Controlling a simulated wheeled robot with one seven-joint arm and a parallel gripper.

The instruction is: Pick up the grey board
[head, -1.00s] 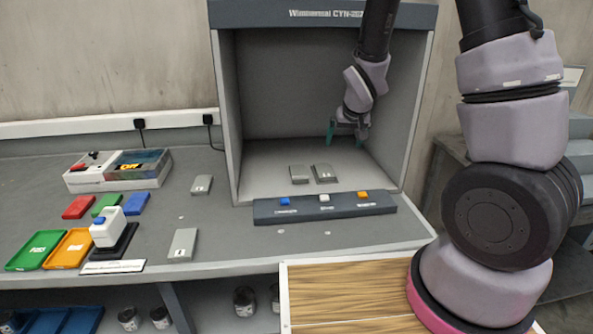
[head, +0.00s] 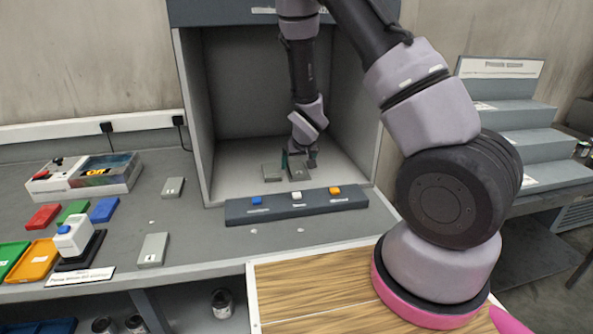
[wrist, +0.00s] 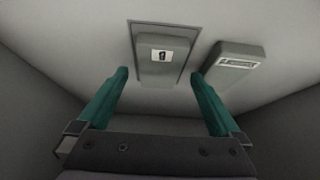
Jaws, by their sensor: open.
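Two small grey boards lie on the floor of the open-front cabinet, a left one (head: 271,172) and a right one (head: 299,174). My gripper (head: 299,160) is open and empty inside the cabinet, just above and behind the right board. In the wrist view, one grey board (wrist: 163,67) with a white label lies ahead, between the lines of the teal fingers (wrist: 160,85), inside a dark rectangular outline. The second board (wrist: 232,66) lies tilted beside it, past the right fingertip. No contact shows. Two more grey boards lie on the bench, one behind (head: 173,187), one in front (head: 153,249).
The cabinet walls (head: 193,115) enclose my gripper at the sides and back. A dark button bar (head: 270,208) with blue, white and orange buttons runs along its front. Coloured trays (head: 40,262) and a white-and-blue device (head: 73,235) stand on the left. Stepped shelves (head: 530,115) stand at right.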

